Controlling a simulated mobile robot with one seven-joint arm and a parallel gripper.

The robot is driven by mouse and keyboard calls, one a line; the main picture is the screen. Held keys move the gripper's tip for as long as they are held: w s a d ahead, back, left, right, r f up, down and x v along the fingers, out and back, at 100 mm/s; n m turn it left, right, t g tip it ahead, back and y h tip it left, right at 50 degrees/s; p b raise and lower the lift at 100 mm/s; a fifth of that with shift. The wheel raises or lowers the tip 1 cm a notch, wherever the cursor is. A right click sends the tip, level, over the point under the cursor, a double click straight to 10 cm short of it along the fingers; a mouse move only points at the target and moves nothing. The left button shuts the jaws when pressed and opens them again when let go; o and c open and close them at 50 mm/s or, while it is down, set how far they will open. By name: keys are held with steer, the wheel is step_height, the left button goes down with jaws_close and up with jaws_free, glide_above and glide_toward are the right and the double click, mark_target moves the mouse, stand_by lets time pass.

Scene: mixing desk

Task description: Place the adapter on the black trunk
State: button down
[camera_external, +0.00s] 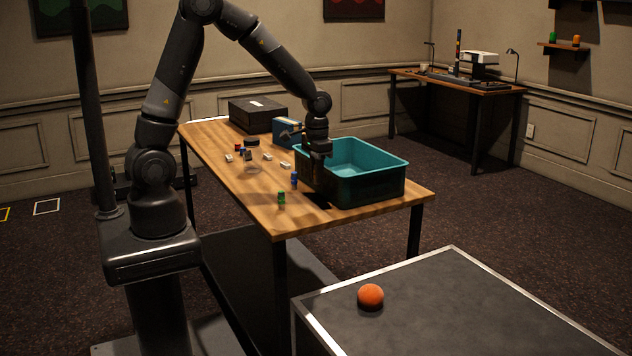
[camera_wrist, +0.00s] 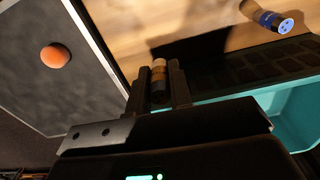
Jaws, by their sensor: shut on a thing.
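My gripper (camera_wrist: 158,82) is shut on a small orange-and-black adapter (camera_wrist: 159,72), which sits between the two fingers in the wrist view. In the external view my gripper (camera_external: 316,180) points down at the near left side of the teal crate, above the wooden desk; the held adapter cannot be made out there. The black trunk (camera_external: 470,302), with a dark grey top and silver metal edges, stands in front of the desk at the lower right. Its top also shows at the left of the wrist view (camera_wrist: 85,88).
An orange ball (camera_external: 370,297) rests on the trunk top; the rest of that top is clear. The teal crate (camera_external: 385,188) stands beside my gripper. Blue (camera_external: 294,181) and green (camera_external: 281,200) adapters stand on the desk (camera_external: 250,195). A dark box (camera_external: 258,113) is at the back.

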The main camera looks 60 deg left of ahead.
steer(key=w+d+f+m, duration=0.1)
steer(key=d+f+m, duration=0.15)
steer(key=d, duration=0.65)
steer(key=w+d+f+m, duration=0.2)
steer(key=d+m, duration=0.1)
steer(key=d, duration=0.7)
steer(key=s+d+f+m, duration=0.3)
steer(key=d, duration=0.8)
steer(key=s+d+f+m, duration=0.2)
steer(key=s+d+f, duration=0.1)
steer(key=d, duration=0.7)
glide_above(407, 301)
step_height(407, 301, down, 7)
steer(key=shift+s+f, duration=0.1)
steer(key=shift+f, duration=1.95)
steer(key=c, duration=1.3)
jaws_free()
steer(key=shift+f, duration=0.15)
